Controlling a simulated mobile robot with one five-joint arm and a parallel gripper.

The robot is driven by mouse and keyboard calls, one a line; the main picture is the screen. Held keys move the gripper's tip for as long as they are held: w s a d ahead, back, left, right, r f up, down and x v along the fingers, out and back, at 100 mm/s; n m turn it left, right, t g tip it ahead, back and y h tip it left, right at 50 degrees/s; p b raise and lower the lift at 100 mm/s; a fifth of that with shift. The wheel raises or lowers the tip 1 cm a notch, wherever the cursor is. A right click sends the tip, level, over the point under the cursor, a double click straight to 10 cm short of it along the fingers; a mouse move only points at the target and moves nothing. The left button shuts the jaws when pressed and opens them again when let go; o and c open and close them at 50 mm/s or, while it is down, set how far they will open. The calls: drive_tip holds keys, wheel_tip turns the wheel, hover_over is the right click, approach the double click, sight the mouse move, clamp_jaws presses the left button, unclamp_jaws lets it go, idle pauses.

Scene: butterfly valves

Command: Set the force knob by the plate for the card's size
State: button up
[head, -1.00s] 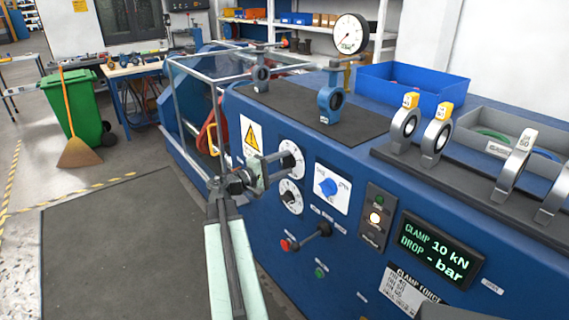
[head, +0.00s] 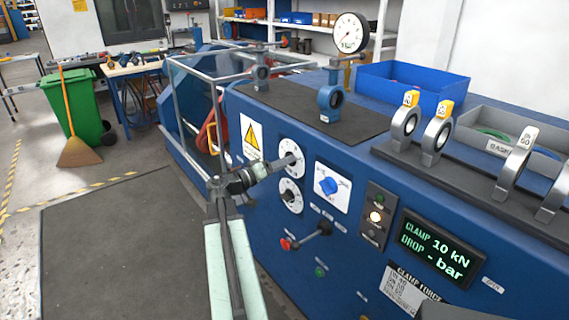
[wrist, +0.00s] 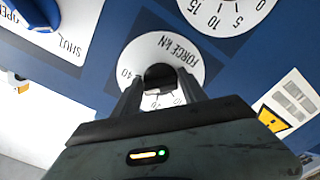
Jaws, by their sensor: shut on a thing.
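My gripper (head: 277,164) is shut on the dark force knob (wrist: 160,77) at the middle of the upper white dial (head: 291,153). In the wrist view that dial is upside down, marked FORCE kN, with 40 at its left; my fingers hide part of its scale. The display (head: 437,249) reads CLAMP 10 kN and DROP - bar. The clamp force plate (head: 405,291) is on the front panel below it; its rows are too small to read. A blue valve (head: 331,101) stands on the bench with a small pale mark at its foot; I cannot read any size.
A second dial (head: 291,197) is just below the force dial. A blue selector (head: 327,186) sits to their right, with a lever (head: 309,238) lower down. The floor mat (head: 110,240) at left is clear.

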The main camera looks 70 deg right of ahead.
drive_tip(key=shift+m, duration=2.2)
drive_tip(key=o, duration=1.2)
drive_tip(key=shift+s, duration=0.1)
drive_tip(key=shift+o, duration=0.2)
drive_tip(key=v, duration=0.8)
drive_tip(key=shift+d, duration=0.1)
